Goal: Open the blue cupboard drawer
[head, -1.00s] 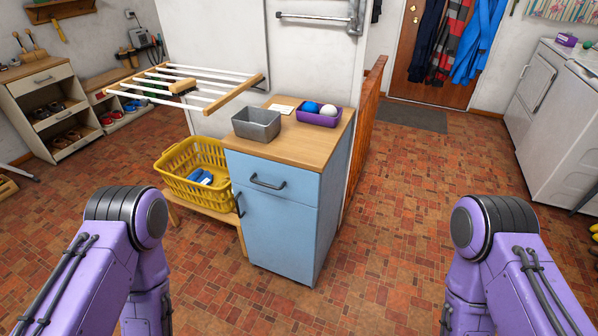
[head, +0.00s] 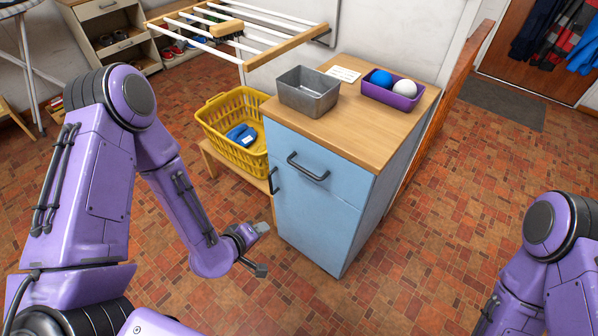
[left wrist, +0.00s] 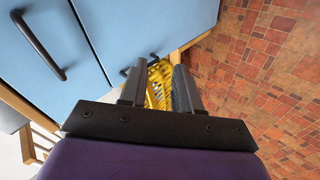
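The light-blue cupboard (head: 318,215) stands in the middle of the head view with a wooden top. Its upper drawer (head: 335,180) is shut and has a dark bar handle (head: 307,167). A door handle (head: 273,180) sits lower, at the door's left edge. My left gripper (head: 262,250) is open and empty, low in front of the cupboard and below the drawer handle, apart from it. In the left wrist view its fingers (left wrist: 160,88) are spread, with the drawer handle (left wrist: 40,45) to their upper left. My right gripper is out of view.
On the cupboard top are a grey metal tin (head: 308,92), a card (head: 344,75) and a purple tray (head: 392,95) with balls. A yellow basket (head: 235,130) stands left on a low bench. A drying rack (head: 245,32) juts above. Floor in front is clear.

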